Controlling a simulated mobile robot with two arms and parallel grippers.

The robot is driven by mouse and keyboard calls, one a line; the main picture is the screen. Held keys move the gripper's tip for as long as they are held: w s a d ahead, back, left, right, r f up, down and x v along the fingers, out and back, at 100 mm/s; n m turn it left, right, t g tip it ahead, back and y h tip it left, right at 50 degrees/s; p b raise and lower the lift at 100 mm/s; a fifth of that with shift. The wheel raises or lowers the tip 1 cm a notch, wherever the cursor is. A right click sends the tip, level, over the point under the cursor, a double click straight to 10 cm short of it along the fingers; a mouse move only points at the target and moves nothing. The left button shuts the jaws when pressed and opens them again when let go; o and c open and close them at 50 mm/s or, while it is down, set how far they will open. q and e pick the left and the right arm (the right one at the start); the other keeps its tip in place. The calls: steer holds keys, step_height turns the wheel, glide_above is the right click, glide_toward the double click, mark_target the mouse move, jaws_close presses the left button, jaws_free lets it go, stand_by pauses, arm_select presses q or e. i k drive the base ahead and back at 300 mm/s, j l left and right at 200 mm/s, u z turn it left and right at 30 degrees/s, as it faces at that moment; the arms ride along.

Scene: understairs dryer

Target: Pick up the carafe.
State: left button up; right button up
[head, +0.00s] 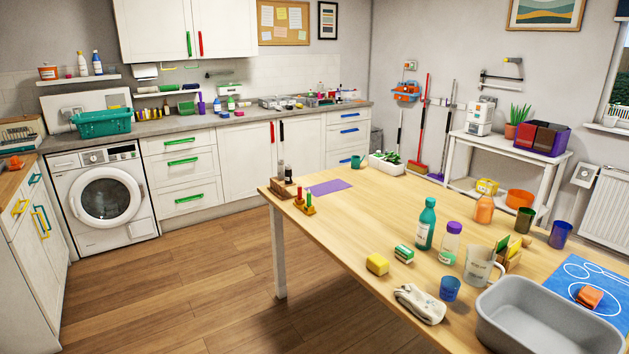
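Two vessels on the wooden table could be the carafe, and I cannot tell for certain which it is. One is an orange vessel with a narrower neck (484,209), upright towards the right side of the table. The other is a clear, greyish jug with a handle (479,268), upright nearer the front, beside the grey basin. Neither of my grippers is in the head view, and nothing is seen touching either vessel.
Around them stand a green bottle (425,226), a purple-capped jar (450,243), a blue cup (450,289), a wooden holder (508,259) and a grey basin (540,318). Dark green (524,220) and blue tumblers (560,234) stand right. The table's (370,216) left-middle is mostly clear.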

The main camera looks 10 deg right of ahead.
mark_target(485, 210)
steer(key=i+l+u, duration=0.1)
steer(key=i+u, duration=0.15)
steer(key=i, duration=1.5)
